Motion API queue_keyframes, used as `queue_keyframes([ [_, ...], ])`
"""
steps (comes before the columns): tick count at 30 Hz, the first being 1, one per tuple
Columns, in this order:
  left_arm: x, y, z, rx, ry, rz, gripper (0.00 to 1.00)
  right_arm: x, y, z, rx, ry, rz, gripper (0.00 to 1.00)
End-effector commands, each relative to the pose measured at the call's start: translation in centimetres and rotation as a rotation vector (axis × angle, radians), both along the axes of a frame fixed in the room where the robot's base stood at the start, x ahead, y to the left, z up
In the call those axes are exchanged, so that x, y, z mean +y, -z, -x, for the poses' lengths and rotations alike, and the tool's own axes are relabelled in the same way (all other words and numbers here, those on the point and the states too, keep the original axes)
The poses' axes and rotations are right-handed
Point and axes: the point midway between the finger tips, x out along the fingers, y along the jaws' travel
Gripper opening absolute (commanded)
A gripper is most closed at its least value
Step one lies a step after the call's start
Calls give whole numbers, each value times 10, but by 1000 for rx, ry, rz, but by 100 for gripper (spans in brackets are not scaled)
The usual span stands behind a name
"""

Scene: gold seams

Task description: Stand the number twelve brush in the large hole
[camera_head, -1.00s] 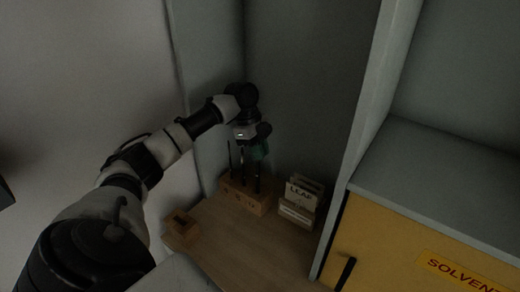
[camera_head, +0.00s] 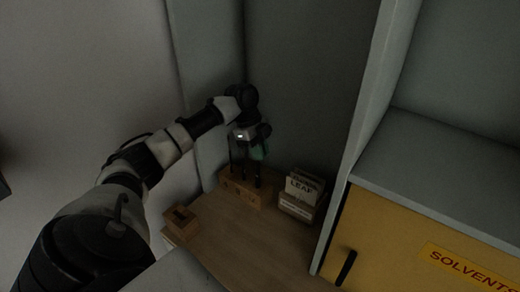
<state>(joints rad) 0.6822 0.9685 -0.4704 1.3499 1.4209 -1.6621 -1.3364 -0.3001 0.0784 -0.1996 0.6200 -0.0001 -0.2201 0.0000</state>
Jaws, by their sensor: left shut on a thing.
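A wooden block (camera_head: 238,193) with dark marks on its front stands at the back of the wooden worktop, near the corner. Thin dark upright shapes, which look like brushes (camera_head: 257,176), rise from it. My left gripper (camera_head: 246,150) is directly above this block, pointing down, and is shut on a thin thing that looks like a brush. A green patch (camera_head: 260,149) shows beside the fingers. It is too dark to read any brush number, tell the hole sizes, or see whether the held brush's lower end is in a hole. My right gripper is not in view.
A small wooden block (camera_head: 181,222) with a dark recess sits at the worktop's left edge. A box of cards marked LEAF (camera_head: 301,192) stands right of the brush block. A yellow SOLVENTS cabinet (camera_head: 420,245) and grey upright panel bound the right. The worktop (camera_head: 240,240) is clear in front.

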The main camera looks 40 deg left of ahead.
Motion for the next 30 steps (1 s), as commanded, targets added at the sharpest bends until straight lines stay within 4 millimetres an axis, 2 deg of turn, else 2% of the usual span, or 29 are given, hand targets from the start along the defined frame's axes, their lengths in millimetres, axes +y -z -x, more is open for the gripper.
queue_keyframes([
  [30,0,11,0,-1,0,1,0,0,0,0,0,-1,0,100],
])
